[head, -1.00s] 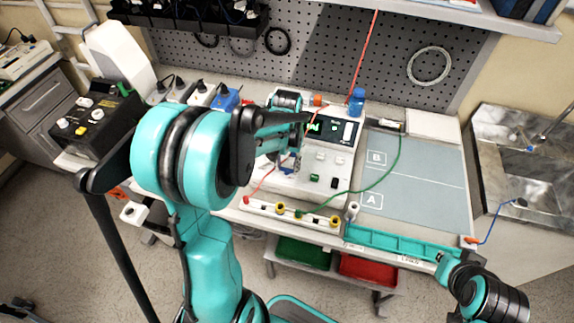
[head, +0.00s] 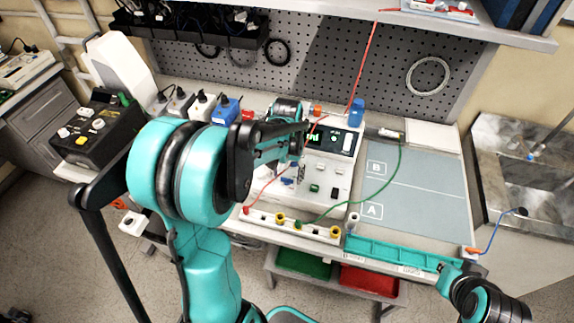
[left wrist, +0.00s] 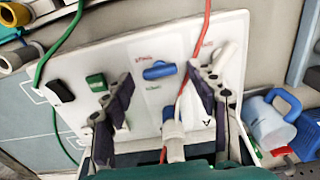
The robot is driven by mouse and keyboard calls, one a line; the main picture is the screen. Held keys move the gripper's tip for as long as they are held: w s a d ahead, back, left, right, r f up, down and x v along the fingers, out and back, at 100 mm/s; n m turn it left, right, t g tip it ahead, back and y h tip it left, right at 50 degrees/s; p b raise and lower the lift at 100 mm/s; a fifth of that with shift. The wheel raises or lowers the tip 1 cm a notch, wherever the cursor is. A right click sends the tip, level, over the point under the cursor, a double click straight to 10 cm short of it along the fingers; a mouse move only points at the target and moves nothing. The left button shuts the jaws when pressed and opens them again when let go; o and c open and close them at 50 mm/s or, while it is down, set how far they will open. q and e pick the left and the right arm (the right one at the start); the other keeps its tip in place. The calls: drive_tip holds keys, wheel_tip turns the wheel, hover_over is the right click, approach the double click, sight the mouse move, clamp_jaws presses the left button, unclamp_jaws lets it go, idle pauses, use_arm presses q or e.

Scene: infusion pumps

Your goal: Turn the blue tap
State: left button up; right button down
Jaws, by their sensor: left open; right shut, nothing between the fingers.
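The blue tap (left wrist: 159,70) is a small blue bar handle on the white sloping panel of the pump unit (left wrist: 100,50). In the left wrist view it lies crosswise between the two dark fingers of my left gripper (left wrist: 162,84), apart from both. The fingers are open and point at the panel on either side of it. In the head view the blue tap (head: 287,181) is small, and my left gripper (head: 290,168) hangs just above it, partly hidden by my arm. My right gripper is out of view; only part of my right arm shows at lower right.
A red line and a green cable (head: 385,175) run over the unit. A green switch (left wrist: 97,82) and black switch (left wrist: 60,91) sit beside the tap. A blue-handled jug (left wrist: 270,121) stands close to the unit.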

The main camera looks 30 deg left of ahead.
sight(287, 179)
use_arm(q)
wheel_tip(287, 179, up, 11)
drive_tip(key=shift+r, duration=0.15)
idle(0.5)
drive_tip(key=s+d+f+m+t+b, duration=0.2)
drive_tip(key=s+d+f+t+b, duration=0.3)
drive_tip(key=s+d, duration=0.5)
drive_tip(key=shift+s+d+f+m+t, duration=0.3)
drive_tip(key=shift+s+d+f+t, duration=0.1)
drive_tip(key=shift+s+f+t, duration=0.55)
drive_tip(key=shift+r, duration=0.1)
